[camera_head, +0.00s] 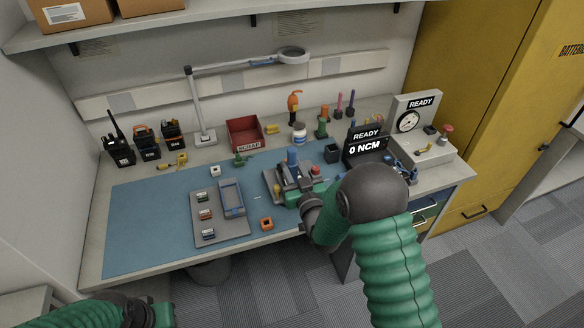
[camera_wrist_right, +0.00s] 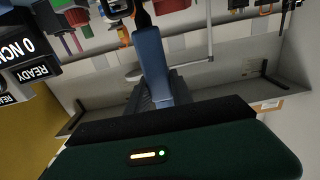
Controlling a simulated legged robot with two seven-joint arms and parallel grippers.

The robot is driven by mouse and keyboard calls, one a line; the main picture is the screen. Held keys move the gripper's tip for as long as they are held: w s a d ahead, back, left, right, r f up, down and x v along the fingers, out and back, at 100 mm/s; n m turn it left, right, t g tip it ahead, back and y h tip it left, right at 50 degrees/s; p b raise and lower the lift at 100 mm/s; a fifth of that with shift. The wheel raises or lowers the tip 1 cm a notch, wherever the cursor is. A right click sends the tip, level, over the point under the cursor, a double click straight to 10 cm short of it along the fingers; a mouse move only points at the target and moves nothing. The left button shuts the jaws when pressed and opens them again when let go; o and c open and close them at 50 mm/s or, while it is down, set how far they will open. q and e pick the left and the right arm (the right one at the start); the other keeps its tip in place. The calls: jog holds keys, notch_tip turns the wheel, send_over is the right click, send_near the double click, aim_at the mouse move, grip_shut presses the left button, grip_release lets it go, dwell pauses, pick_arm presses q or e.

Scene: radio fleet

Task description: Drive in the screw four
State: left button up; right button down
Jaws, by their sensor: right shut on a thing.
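My right gripper (camera_head: 299,182) is over the dark fixture (camera_head: 272,186) on the blue mat, shut on a blue-handled tool, apparently a screwdriver (camera_head: 292,157). The blue tool also shows in the right wrist view (camera_wrist_right: 152,62), rising from the gripper's dark pads. The tool's tip and any screw under it are hidden. My left gripper (camera_head: 150,313) hangs at the lower left, away from the bench; its jaws do not show clearly.
A display (camera_head: 366,147) reads READY and 0 NCM. A gauge stand (camera_head: 410,118) also reads READY. A grey tray (camera_head: 220,229) holds small parts and a blue-grey case. A red scrap bin (camera_head: 243,133), lamp (camera_head: 200,105) and several radios (camera_head: 119,150) stand behind. The mat's left side is clear.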

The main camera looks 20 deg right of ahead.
aim_at(293, 158)
jog(key=shift+f+b, duration=0.1)
jog(key=shift+b, duration=0.3)
dwell(0.6)
jog(key=shift+r, duration=0.2)
jog(key=shift+r+p, duration=1.7)
jog(key=shift+r, duration=0.7)
jog(key=shift+f, duration=0.1)
jog(key=s+f, duration=0.4)
jog(key=s, duration=0.4)
jog(key=s+f, duration=0.5)
jog(key=s, duration=0.2)
jog(key=shift+s+d+f+h, duration=0.15)
jog(key=shift+s+d+h, duration=0.15)
jog(key=shift+s, duration=0.1)
